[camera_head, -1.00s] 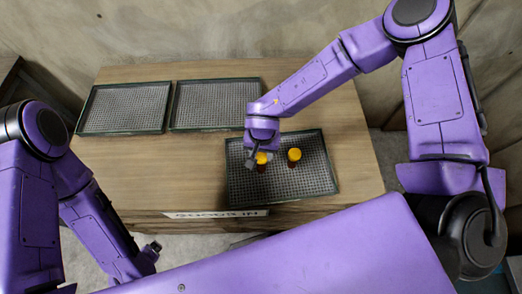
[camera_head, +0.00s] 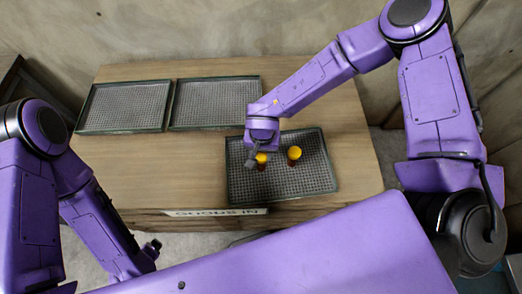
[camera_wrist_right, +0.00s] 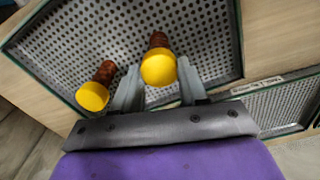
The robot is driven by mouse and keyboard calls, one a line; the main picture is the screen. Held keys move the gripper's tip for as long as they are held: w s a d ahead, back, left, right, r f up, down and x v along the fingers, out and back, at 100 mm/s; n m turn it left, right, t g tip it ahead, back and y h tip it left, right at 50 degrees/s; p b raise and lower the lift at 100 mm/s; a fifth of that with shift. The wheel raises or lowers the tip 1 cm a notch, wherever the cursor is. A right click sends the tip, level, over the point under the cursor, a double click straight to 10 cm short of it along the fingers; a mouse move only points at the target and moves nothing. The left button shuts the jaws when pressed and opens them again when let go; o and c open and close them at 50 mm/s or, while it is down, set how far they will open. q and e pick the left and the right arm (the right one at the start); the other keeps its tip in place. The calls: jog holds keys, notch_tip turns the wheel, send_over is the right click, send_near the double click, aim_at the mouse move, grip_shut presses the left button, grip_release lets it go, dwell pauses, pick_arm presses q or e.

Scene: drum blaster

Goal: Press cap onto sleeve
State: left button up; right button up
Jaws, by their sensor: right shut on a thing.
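My right gripper (camera_head: 256,160) is over the front tray, shut on a yellow cap (camera_wrist_right: 158,70); its fingers show on both sides of the cap in the right wrist view. A reddish-brown sleeve (camera_wrist_right: 158,40) stands directly beyond that cap, in line with it. The cap hides the joint, so I cannot tell how far it is seated. A second yellow cap (camera_head: 294,152) sits on another brown sleeve (camera_head: 292,164) just to the right in the head view. My left gripper (camera_head: 151,248) hangs low in front of the table, away from the parts; its jaws are too small to judge.
The front tray (camera_head: 232,190) has a dark rim and a perforated floor. Two empty trays (camera_head: 82,110) (camera_head: 174,108) lie at the back of the wooden table (camera_head: 150,175). A white label (camera_head: 215,212) is on the table's front edge. The table's left middle is clear.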

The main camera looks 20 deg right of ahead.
jog(key=shift+p, duration=0.4)
jog(key=shift+f, duration=0.3)
dwell(0.6)
jog(key=o, duration=1.6)
jog(key=shift+r, duration=0.1)
